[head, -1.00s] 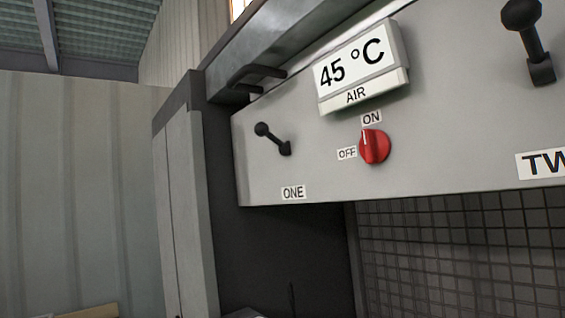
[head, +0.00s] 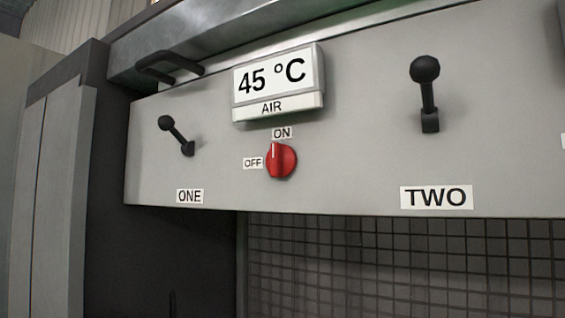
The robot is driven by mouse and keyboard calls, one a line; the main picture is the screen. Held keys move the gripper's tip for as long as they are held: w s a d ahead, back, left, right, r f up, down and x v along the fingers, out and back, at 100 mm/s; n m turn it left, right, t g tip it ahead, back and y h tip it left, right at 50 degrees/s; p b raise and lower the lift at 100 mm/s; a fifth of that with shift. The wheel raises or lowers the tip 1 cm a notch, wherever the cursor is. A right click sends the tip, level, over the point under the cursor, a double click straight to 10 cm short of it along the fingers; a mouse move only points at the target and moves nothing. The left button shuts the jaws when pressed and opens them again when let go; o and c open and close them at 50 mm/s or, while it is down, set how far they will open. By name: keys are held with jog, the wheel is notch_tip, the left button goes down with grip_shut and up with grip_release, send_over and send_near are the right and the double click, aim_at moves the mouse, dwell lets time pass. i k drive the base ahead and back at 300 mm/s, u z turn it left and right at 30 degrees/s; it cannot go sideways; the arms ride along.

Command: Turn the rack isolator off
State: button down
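The OFF label (head: 253,163) is just left of the knob. My gripper is not in view, and nothing touches the knob.
A display (head: 278,82) reading 45 °C, marked AIR, sits above the knob. Black levers stand at ONE (head: 177,135) and TWO (head: 427,94). A black handle (head: 168,66) is at upper left. A dark mesh (head: 400,265) lies below the panel.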

aim_at(281, 161)
jog(key=z, duration=2.35)
jog(key=k, duration=1.15)
jog(key=u, duration=1.45)
jog(key=i, duration=1.05)
jog(key=z, duration=0.05)
